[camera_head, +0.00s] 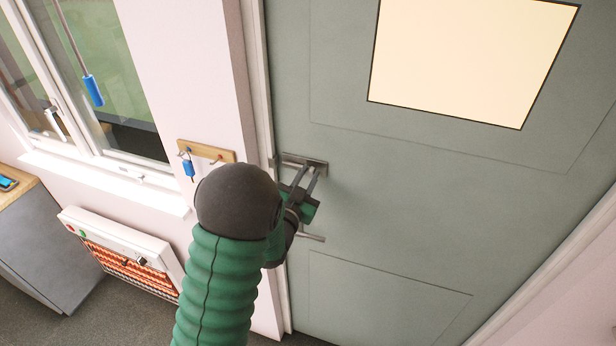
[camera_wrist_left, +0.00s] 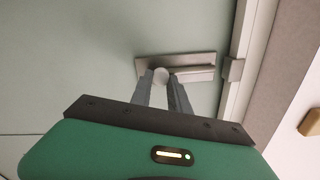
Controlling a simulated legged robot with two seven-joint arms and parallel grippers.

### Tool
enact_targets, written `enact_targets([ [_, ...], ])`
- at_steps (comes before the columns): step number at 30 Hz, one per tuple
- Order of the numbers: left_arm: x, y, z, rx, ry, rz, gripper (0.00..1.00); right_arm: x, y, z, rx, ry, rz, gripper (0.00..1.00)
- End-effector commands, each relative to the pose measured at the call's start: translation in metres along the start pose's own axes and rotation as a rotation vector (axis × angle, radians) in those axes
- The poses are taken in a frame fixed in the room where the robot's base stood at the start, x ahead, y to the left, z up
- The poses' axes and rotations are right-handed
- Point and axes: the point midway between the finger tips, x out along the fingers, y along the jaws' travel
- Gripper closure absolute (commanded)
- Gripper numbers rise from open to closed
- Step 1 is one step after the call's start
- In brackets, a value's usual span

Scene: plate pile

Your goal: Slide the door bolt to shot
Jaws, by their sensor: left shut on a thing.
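The door bolt is a metal plate with a sliding bar on the grey-green door (camera_head: 420,190). Its plate (camera_head: 318,163) shows beside the door's left edge in the head view. In the left wrist view, the bolt plate (camera_wrist_left: 205,60) has a bar with a round pale knob (camera_wrist_left: 161,76). The keeper (camera_wrist_left: 233,69) sits on the frame side, and the bar's end appears short of it. My left gripper (camera_head: 303,174) is at the bolt, its two fingers shut on the knob, one on each side; its fingertips (camera_wrist_left: 161,80) also show in the wrist view. My right gripper is out of view.
A door handle (camera_head: 312,238) sits below the bolt, partly behind my left gripper. A wooden key rack (camera_head: 207,152) with a blue-tagged key (camera_head: 188,168) hangs left of the frame. A heater (camera_head: 125,250) and window (camera_head: 100,80) are farther left.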

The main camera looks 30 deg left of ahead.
Motion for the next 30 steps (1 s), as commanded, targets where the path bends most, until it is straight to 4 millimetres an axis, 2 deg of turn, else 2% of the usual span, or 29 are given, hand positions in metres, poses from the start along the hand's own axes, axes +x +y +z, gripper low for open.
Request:
enact_targets([
  [1,-0.002,0.004,0.008,-0.001,-0.02,0.008,1.0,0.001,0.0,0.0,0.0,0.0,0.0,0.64],
  [6,-0.002,0.003,0.009,-0.001,-0.02,0.008,1.0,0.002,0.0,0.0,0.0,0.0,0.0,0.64],
  [15,-0.002,-0.033,0.021,-0.001,-0.02,0.004,1.0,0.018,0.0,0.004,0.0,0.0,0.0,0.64],
  [23,-0.002,-0.035,0.021,-0.001,-0.021,0.005,1.0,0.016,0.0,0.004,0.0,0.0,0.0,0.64],
  [24,-0.002,-0.035,0.021,-0.001,-0.021,0.005,0.76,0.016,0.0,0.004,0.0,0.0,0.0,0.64],
  [28,-0.002,-0.035,0.018,-0.001,-0.016,0.003,0.59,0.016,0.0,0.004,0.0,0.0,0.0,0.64],
  [30,-0.001,-0.036,0.017,-0.001,-0.013,0.003,0.56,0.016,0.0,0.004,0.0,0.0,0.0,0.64],
])
